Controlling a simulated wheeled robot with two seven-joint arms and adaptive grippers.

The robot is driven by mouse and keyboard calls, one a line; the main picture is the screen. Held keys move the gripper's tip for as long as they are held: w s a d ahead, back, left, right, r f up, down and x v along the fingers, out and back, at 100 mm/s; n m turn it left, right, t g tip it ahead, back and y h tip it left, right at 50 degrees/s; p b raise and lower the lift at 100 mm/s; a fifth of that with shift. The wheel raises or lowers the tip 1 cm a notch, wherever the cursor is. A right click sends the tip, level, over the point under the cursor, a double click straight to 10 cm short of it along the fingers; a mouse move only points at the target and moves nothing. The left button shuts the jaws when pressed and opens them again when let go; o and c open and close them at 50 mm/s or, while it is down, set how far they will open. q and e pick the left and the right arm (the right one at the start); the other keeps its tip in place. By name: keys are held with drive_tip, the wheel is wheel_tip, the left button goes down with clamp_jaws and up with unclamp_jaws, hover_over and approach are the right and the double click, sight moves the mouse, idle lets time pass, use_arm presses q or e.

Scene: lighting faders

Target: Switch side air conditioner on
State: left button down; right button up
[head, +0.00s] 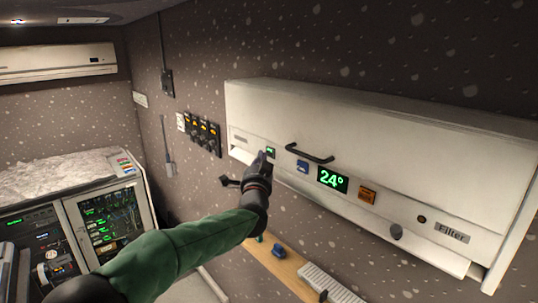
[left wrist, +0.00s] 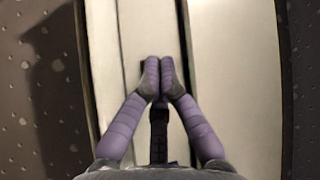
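The side air conditioner (head: 370,135) is a long white unit on the right wall. Its display (head: 332,179) is lit green and reads 24°. A blue button (head: 303,167), an orange button (head: 367,194) and a grey knob (head: 396,231) are also on the front. My right gripper is not seen.
A black handle (head: 310,153) sticks out from the front. Switches (head: 204,134) are on the wall to the left. Below are a wooden shelf (head: 268,258) and a white slatted panel (head: 328,284). Another air conditioner (head: 58,62) hangs at far left, above an equipment rack (head: 105,222).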

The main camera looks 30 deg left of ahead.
use_arm(q)
drive_tip(key=s+a+b, duration=0.2)
drive_tip(key=s, duration=0.3)
drive_tip(key=shift+s, duration=0.3)
drive_tip(key=shift+w+a, duration=0.1)
